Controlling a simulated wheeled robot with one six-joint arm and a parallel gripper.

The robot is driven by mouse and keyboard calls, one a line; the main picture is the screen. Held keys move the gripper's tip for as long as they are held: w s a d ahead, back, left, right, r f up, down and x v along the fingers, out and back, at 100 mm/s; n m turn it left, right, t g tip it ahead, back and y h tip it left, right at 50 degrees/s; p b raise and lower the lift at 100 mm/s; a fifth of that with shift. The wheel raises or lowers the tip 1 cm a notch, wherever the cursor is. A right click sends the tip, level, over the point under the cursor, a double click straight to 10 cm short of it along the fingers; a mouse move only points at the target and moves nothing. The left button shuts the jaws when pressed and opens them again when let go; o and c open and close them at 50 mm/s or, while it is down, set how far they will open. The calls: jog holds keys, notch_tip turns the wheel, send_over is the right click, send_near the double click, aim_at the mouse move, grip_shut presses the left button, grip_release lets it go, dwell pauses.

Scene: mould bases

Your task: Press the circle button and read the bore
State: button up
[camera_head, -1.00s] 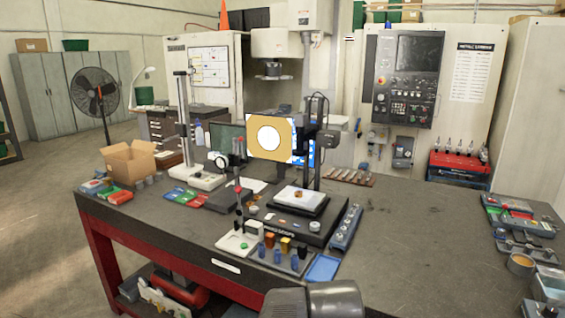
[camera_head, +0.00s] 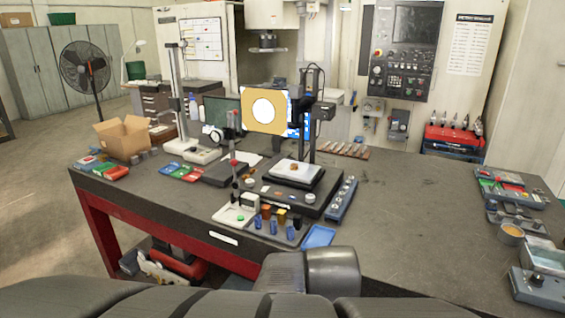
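A measuring machine (camera_head: 283,198) stands on the dark workbench, with a black base and a column. Its screen (camera_head: 264,110) shows a white circle on a tan field. A small orange-brown part (camera_head: 293,167) lies on the white plate (camera_head: 300,174) of its stage. I cannot tell which control is the circle button, and no bore reading is legible. Dark grey parts of my arm fill the bottom edge. My gripper is not in view.
A tray of blue-handled and orange items (camera_head: 275,229) and a blue tray (camera_head: 318,237) sit at the bench front. A blue rack (camera_head: 341,198) stands right of the machine. A gauge stand (camera_head: 190,150) and cardboard box (camera_head: 124,138) are left. The right-centre bench (camera_head: 415,205) is mostly clear.

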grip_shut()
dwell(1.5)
